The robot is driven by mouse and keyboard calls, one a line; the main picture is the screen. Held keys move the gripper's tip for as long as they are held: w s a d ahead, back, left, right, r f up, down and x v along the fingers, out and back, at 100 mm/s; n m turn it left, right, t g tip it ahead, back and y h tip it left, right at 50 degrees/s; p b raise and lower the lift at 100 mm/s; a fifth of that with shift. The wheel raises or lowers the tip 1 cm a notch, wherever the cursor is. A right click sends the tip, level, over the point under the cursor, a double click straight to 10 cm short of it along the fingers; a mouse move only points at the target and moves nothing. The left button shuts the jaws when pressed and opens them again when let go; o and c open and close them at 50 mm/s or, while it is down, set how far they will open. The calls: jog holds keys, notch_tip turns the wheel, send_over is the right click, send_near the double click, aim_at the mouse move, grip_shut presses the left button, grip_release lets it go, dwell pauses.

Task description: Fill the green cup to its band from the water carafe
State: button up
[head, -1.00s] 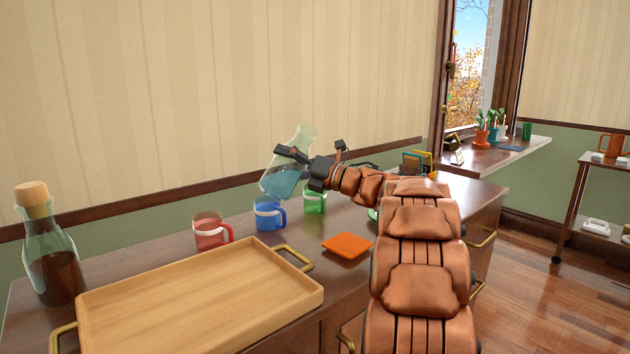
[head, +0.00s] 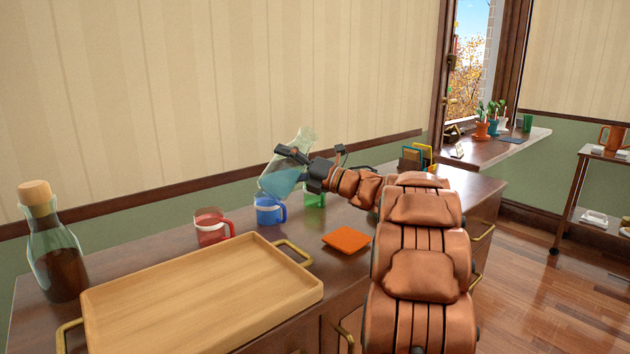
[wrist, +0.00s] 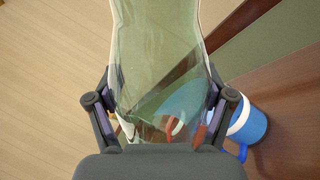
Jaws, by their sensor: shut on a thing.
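My gripper (head: 288,160) is shut on the clear glass water carafe (head: 303,142), which holds pale blue water. The carafe is tilted above the counter, its neck toward the upper right and its water end lower left. It fills the middle of the wrist view (wrist: 160,50) between my fingers. The green cup (head: 315,200) stands on the counter beneath my gripper, partly hidden by it. Its band and water level cannot be made out. The blue cup (head: 271,217) with a white band stands to its left, its top partly overlapped by the carafe.
A red cup (head: 211,229) stands left of the blue one. A wooden tray (head: 205,295) fills the counter's front left, with a corked bottle of dark liquid (head: 58,255) behind it. An orange square (head: 347,239) lies right of the tray. Coloured upright items (head: 416,157) stand at the back.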

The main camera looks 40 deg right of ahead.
jog(key=shift+a+f+m+p, duration=0.15)
jog(key=shift+f+m+p, duration=0.4)
jog(key=shift+p, duration=0.2)
jog(key=shift+s+a+r+m+t+h+p, duration=0.1)
jog(key=shift+m+t+h+p, duration=0.3)
jog(key=shift+m+p, duration=1.25)
jog(key=shift+w+d+f+m+h+p, duration=0.2)
jog(key=shift+d+f+m+h+p, duration=0.2)
jog(key=shift+d+f+m+p, duration=0.3)
dwell(0.4)
jog(key=shift+w+d+m+t+h+p, duration=0.15)
jog(key=shift+m+t+h+p, duration=0.3)
jog(key=shift+m+p, duration=0.7)
dwell(3.4)
